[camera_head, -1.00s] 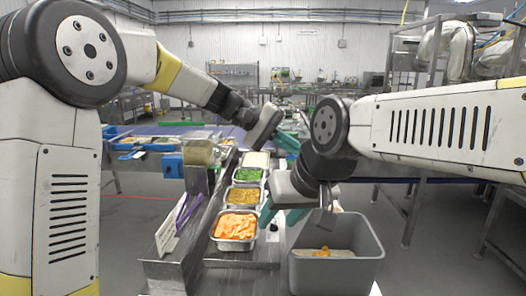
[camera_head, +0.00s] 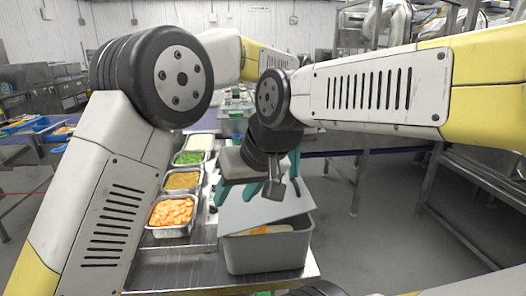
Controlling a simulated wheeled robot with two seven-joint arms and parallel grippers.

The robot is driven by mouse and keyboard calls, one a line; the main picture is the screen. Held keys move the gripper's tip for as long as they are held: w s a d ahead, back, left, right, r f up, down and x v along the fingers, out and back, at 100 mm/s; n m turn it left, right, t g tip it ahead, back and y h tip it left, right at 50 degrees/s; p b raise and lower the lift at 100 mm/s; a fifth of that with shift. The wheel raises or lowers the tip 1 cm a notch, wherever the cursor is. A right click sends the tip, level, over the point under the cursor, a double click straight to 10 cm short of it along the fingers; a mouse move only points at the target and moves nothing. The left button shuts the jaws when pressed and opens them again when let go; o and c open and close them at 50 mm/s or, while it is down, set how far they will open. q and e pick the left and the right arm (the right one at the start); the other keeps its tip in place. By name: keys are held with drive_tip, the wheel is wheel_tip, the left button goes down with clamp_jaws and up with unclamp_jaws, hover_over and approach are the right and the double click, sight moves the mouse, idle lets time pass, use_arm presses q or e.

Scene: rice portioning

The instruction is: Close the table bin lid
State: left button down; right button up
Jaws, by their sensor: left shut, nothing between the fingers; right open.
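The table bin (camera_head: 268,255) is a grey open-topped box at the front end of the steel counter. Its flat grey lid (camera_head: 240,216) slants over the back of the bin, and a gap at the front shows orange and pale contents inside. My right gripper (camera_head: 238,192) is just above and behind the lid, with its teal fingers apart and nothing held. Whether a finger touches the lid I cannot tell. My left gripper (camera_head: 293,164) is shut and empty, mostly hidden behind the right wrist, beyond the bin.
Steel trays of orange pieces (camera_head: 171,213), yellow grains (camera_head: 182,181) and green food (camera_head: 189,158) line the counter (camera_head: 200,265) left of the bin. My two arms cross above the counter. Open floor lies to the right.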

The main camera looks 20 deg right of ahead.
sight(301, 186)
use_arm(q)
drive_tip(key=f, duration=0.1)
drive_tip(key=d+f, duration=0.1)
drive_tip(key=f, duration=0.1)
drive_tip(key=d+f, duration=0.1)
drive_tip(key=shift+s+d+f, duration=0.1)
drive_tip(key=shift+s+f, duration=0.25)
drive_tip(key=shift+d+f, duration=0.15)
drive_tip(key=shift+f, duration=0.5)
drive_tip(key=shift+s+f, duration=0.1)
drive_tip(key=shift+f, duration=0.1)
